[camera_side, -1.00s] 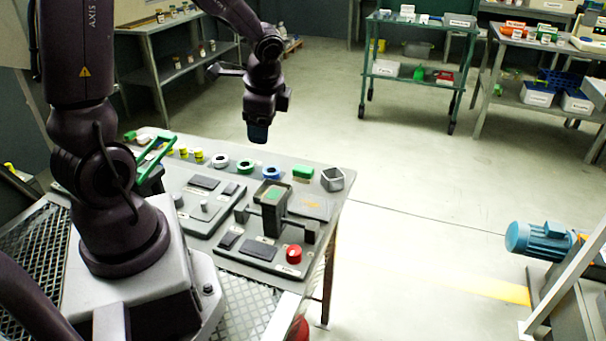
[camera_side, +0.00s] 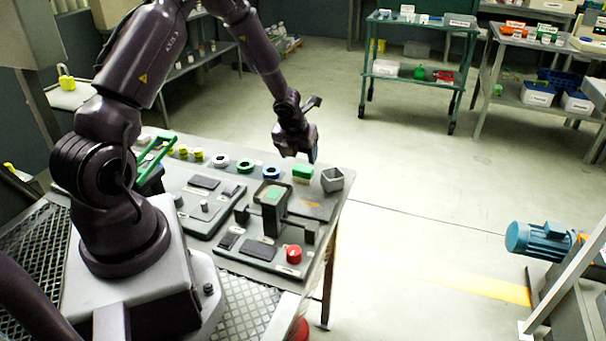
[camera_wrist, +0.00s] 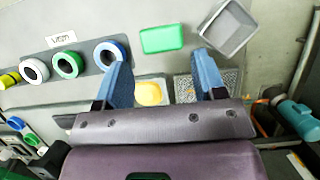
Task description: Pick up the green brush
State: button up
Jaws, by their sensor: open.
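A green rectangular block (camera_side: 302,174), which looks like the green brush though no bristles show, lies near the far edge of the work table, left of a grey open box. In the wrist view the green block (camera_wrist: 162,39) is just beyond the fingertips, roughly centred between them. My gripper (camera_side: 313,158) is above the table, over the area of the block and the grey box. In the wrist view my gripper (camera_wrist: 165,68) shows two blue fingers wide apart with nothing between the tips.
The grey open box (camera_wrist: 228,28) is close to the right of the block. Blue (camera_wrist: 108,54), green (camera_wrist: 68,64) and white-dark rings (camera_wrist: 34,71) lie to the left. A yellow piece (camera_wrist: 150,93) lies nearer. A fixture with a red button (camera_side: 293,254) stands in front.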

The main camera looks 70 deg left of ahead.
aim_at(303, 168)
jog(key=shift+x, duration=3.55)
jog(key=shift+s+d, duration=0.1)
jog(key=shift+d, duration=0.05)
jog(key=c, duration=0.6)
